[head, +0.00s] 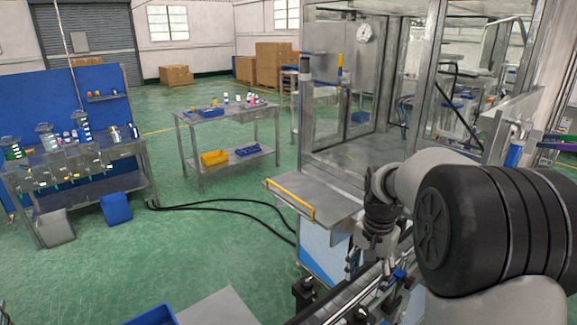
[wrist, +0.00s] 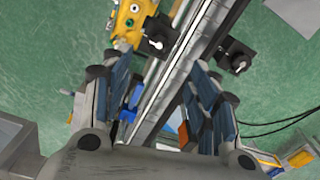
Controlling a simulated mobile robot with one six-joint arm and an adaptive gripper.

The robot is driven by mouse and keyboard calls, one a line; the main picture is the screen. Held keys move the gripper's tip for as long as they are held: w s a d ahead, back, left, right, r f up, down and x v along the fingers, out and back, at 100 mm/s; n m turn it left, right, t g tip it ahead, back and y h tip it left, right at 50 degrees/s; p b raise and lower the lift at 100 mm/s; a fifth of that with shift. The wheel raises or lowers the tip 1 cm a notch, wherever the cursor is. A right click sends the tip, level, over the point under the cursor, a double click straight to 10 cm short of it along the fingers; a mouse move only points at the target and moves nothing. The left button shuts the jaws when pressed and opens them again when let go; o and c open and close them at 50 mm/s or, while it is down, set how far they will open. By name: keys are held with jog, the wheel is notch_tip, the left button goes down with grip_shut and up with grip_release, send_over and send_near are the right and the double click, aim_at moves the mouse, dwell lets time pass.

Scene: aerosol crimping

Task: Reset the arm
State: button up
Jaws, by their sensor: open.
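My gripper (wrist: 160,95) fills the lower part of the wrist view, its two padded fingers spread wide on either side of a metal rail. It is open, with nothing seen between the fingers. In the head view my gripper (head: 362,268) points down above a narrow conveyor rail (head: 345,297) at the lower right. My arm's dark joint hides part of the right side. In the wrist view the rail (wrist: 190,40) runs diagonally below the fingers, with black brackets beside it.
A glass-walled machine enclosure (head: 350,90) stands behind my arm, with a metal shelf (head: 330,205) and yellow handle in front. A steel table (head: 225,117) and a blue-backed workbench (head: 75,165) stand left. Black cables (head: 220,207) cross the open green floor. A yellow device (wrist: 130,22) lies near the rail.

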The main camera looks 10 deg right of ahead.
jog(key=s+a+r+n+t+b, duration=0.1)
jog(key=s+a+r+n+b, duration=0.1)
jog(key=s+a+r, duration=0.4)
jog(key=s+a+f+n+t+b, duration=0.1)
jog(key=s+a+f+n+b, duration=0.1)
jog(key=s, duration=0.8)
jog(key=s+a+f+n+t+b, duration=0.2)
jog(key=s+n+b, duration=0.1)
jog(key=s, duration=0.8)
jog(key=shift+f+n+b, duration=0.2)
jog(key=shift+n+b, duration=0.1)
jog(key=shift+n, duration=0.6)
